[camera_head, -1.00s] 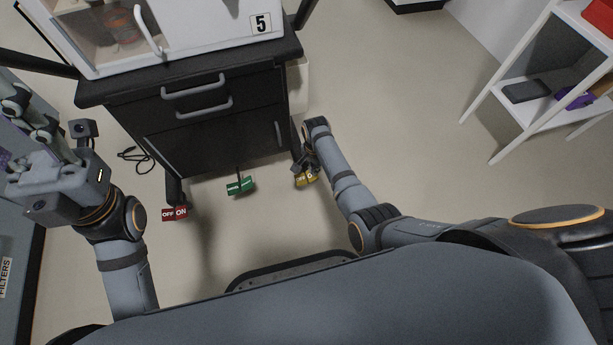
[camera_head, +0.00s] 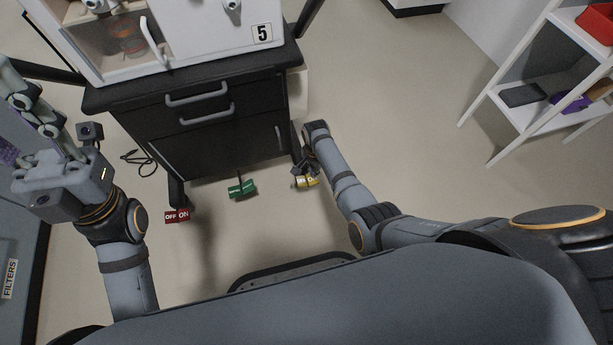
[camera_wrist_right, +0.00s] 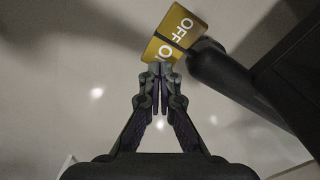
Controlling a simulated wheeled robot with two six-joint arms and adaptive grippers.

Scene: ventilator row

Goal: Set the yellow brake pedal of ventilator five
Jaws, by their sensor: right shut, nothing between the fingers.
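The ventilator cart marked 5 (camera_head: 261,33) stands in front of me in the head view. Its yellow pedal (camera_head: 308,182) sits low at the cart's right front leg. In the right wrist view the yellow pedal (camera_wrist_right: 172,35) shows the words OFF and ON and a dark line across its face. My right gripper (camera_head: 299,169) is down at the pedal, partly hidden. In the right wrist view my right gripper (camera_wrist_right: 160,75) is shut and empty, its tips at the pedal's lower edge; I cannot tell if they touch. My left gripper (camera_head: 32,112) is raised at the left, its fingertips unclear.
A red OFF/ON pedal (camera_head: 177,216) is at the left front leg, and a green pedal (camera_head: 242,188) is between. A black cable (camera_head: 138,157) lies on the floor left. A white shelf (camera_head: 510,117) stands right, with open floor between.

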